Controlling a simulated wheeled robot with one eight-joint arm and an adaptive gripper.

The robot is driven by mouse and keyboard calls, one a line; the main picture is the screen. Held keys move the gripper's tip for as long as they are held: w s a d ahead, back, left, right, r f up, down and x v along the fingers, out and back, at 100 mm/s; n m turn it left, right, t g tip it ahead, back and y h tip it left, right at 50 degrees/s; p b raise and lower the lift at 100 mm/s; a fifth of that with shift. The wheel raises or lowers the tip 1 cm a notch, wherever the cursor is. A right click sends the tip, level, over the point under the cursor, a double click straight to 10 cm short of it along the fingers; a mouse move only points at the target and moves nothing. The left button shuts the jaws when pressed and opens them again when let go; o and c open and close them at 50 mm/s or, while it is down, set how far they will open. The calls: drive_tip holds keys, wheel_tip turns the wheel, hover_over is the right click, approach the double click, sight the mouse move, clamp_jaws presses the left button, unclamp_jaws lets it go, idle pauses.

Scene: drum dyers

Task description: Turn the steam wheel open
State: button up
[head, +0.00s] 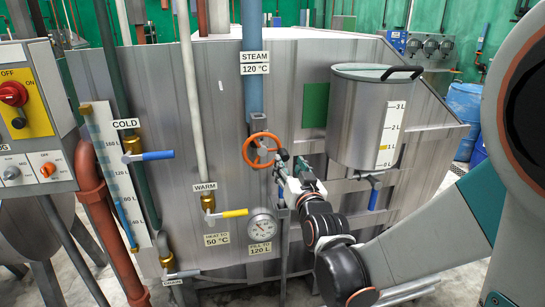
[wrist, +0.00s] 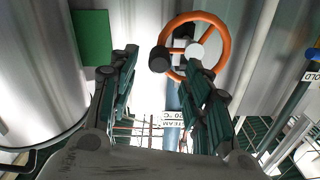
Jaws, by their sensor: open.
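The steam wheel (head: 247,152) is an orange spoked handwheel on the blue pipe below the "STEAM 120 °C" label (head: 255,62). My gripper (head: 283,166) is at the wheel's right side in the head view. In the wrist view the picture is upside down, and the orange wheel (wrist: 213,20) stands ahead, right of centre. A black knob (wrist: 159,60) on the wheel shows between the two fingertips of my gripper (wrist: 163,56).
A steel measuring vessel (head: 355,118) hangs right of the wheel. A green plate (head: 316,105) is on the wall between. A blue-handled cold valve (head: 157,155) is at left.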

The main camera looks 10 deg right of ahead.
sight(285, 159)
drive_tip(key=w+b, duration=0.1)
drive_tip(key=w, duration=0.6)
drive_tip(key=shift+c, duration=0.6)
clamp_jaws()
